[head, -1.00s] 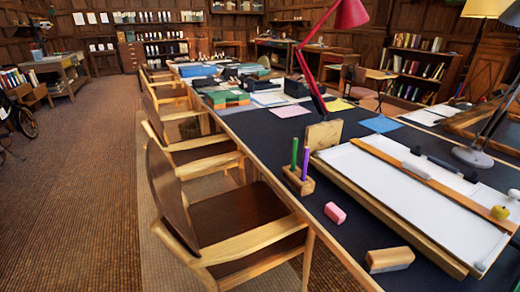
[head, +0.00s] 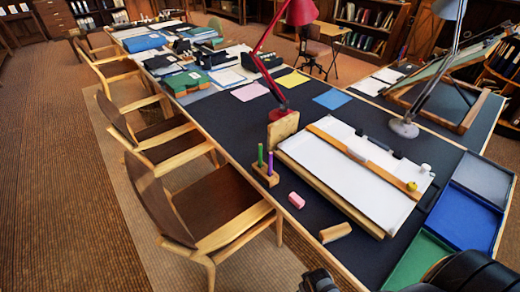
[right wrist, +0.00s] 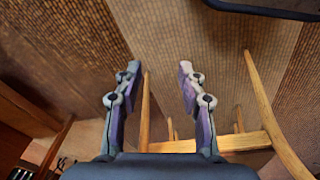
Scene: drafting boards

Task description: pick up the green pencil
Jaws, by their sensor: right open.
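The green pencil (head: 260,155) stands upright in a small wooden block (head: 264,176) near the table's left edge in the head view. A purple pencil (head: 270,163) stands beside it in the same block. My right gripper (right wrist: 157,85) is open and empty in the right wrist view, with floor and chair parts behind its fingers. The green pencil does not show in that view. Dark parts of my own body show at the bottom of the head view. My left gripper is not in view.
A pink eraser (head: 296,200) and a wooden-backed block (head: 335,232) lie near the pencil block. A drawing board (head: 330,188) and red lamp (head: 272,50) stand close by. Chairs (head: 215,205) line the left edge. Coloured trays (head: 464,217) sit at right.

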